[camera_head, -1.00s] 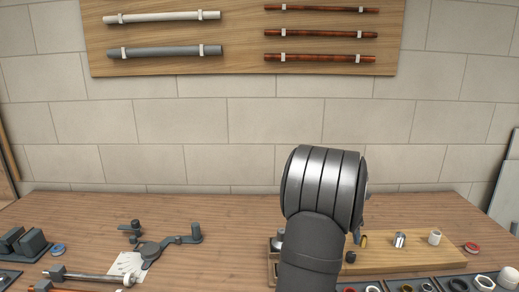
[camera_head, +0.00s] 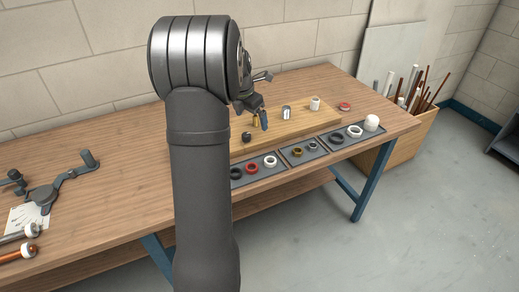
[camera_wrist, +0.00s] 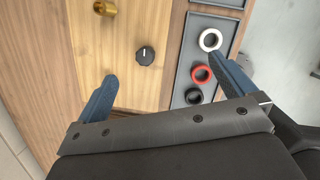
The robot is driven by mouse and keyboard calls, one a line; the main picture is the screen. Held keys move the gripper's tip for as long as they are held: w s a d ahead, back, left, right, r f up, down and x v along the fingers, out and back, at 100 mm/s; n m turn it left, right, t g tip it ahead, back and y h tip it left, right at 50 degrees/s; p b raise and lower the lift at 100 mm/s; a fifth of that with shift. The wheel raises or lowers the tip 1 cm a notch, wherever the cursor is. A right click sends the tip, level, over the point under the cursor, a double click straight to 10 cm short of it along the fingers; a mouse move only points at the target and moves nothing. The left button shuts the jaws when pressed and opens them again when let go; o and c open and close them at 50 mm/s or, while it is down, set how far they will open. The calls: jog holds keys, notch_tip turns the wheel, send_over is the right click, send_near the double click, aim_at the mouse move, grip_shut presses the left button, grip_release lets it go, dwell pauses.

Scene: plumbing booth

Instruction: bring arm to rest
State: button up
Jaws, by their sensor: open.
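My gripper (camera_wrist: 163,72) is open and empty in the wrist view, with its two blue fingers spread wide. In the head view my gripper (camera_head: 258,108) shows partly behind my arm, above the light wooden board (camera_head: 306,122). The wrist view looks down on the board (camera_wrist: 167,30) and a grey tray (camera_wrist: 180,82). A black knob-like part (camera_wrist: 146,55) on the board lies between and beyond the fingers. A brass fitting (camera_wrist: 105,8) is at the top edge. My arm hides part of the bench.
Trays with rings (camera_head: 250,167) line the bench front. A silver fitting (camera_head: 286,113) and white fitting (camera_head: 315,103) stand on the board. A pipe bender (camera_head: 60,183) lies at left. A bin of pipes (camera_head: 412,130) stands beyond the bench's right end. Open floor is at right.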

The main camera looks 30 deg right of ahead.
jog(key=s+d+r+m+g+y, duration=0.1)
jog(key=s+d+r+m+y, duration=0.25)
jog(key=s, duration=0.45)
notch_tip(320, 180, down, 9)
jog(key=shift+s+m+h, duration=0.15)
jog(key=shift+m+h, duration=0.2)
jog(key=shift+h, duration=0.1)
notch_tip(320, 180, up, 10)
dwell(0.6)
